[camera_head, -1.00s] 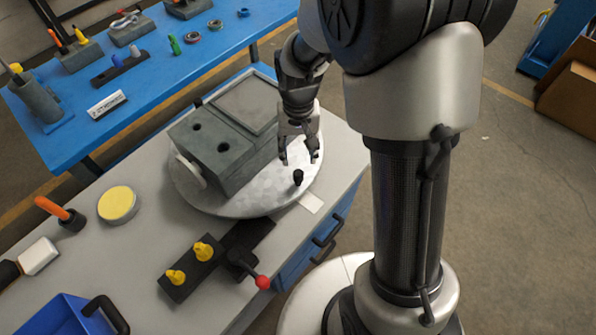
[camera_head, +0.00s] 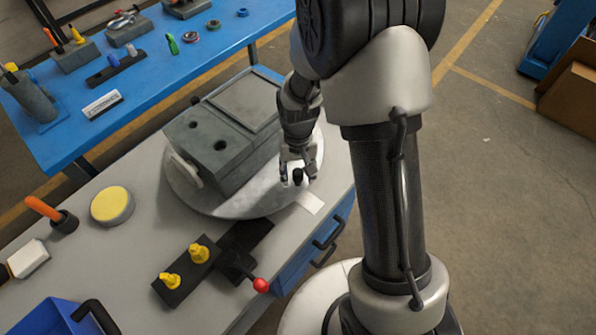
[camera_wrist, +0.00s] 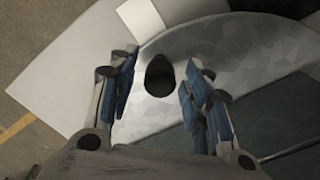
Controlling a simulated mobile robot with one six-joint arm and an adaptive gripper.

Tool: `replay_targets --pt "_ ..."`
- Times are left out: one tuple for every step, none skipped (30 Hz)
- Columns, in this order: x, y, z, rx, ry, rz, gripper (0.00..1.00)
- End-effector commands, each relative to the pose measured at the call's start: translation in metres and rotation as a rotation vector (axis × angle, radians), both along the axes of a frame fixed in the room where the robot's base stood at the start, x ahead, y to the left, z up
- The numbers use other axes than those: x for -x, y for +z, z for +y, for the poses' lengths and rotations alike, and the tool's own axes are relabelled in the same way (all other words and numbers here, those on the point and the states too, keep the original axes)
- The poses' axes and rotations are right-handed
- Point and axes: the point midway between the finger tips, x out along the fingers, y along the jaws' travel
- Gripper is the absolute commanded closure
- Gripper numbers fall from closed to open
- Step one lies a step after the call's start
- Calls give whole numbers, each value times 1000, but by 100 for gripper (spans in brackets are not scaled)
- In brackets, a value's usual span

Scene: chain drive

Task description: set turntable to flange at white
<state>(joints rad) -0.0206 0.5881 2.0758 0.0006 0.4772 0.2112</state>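The turntable (camera_head: 262,197) is a round silver plate on the grey bench, carrying a dark grey block-shaped housing (camera_head: 205,145). A white round flange (camera_head: 185,172) shows on the housing's left side. A small black knob (camera_head: 297,175) stands near the plate's front right rim. My gripper (camera_head: 298,177) is lowered there with its fingers on either side of the knob. In the wrist view the knob (camera_wrist: 160,73) lies between the open fingers, with visible gaps to both. A white mark (camera_head: 310,202) lies on the bench beside the rim near the knob; it also shows in the wrist view (camera_wrist: 141,18).
A black fixture with yellow pegs (camera_head: 187,273) and a red-tipped lever (camera_head: 260,285) stand in front of the turntable. A yellow-topped disc (camera_head: 112,205), an orange-handled tool (camera_head: 45,210) and a blue bin (camera_head: 50,318) are left. A blue bench (camera_head: 140,90) is behind.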

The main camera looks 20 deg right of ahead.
Motion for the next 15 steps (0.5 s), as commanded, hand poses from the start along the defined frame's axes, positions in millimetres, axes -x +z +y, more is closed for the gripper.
replay_targets --pt "0 0 0 0 0 0 60" --pt "0 0 0 0 0 0 62" --pt "0 0 0 0 0 0 65" --pt "0 0 0 0 0 0 67" --pt "0 0 0 0 0 0 69" --pt "0 0 0 0 0 0 72" --pt "0 0 0 0 0 0 74" --pt "0 0 0 0 0 0 76" --pt "0 0 0 0 0 0 78" --pt "0 0 0 0 0 0 80" --pt "0 0 0 0 0 0 82" --pt "0 0 0 0 0 0 85" --pt "0 0 0 0 0 0 87" --pt "0 0 0 0 0 0 89" --pt "0 0 0 0 0 0 92"
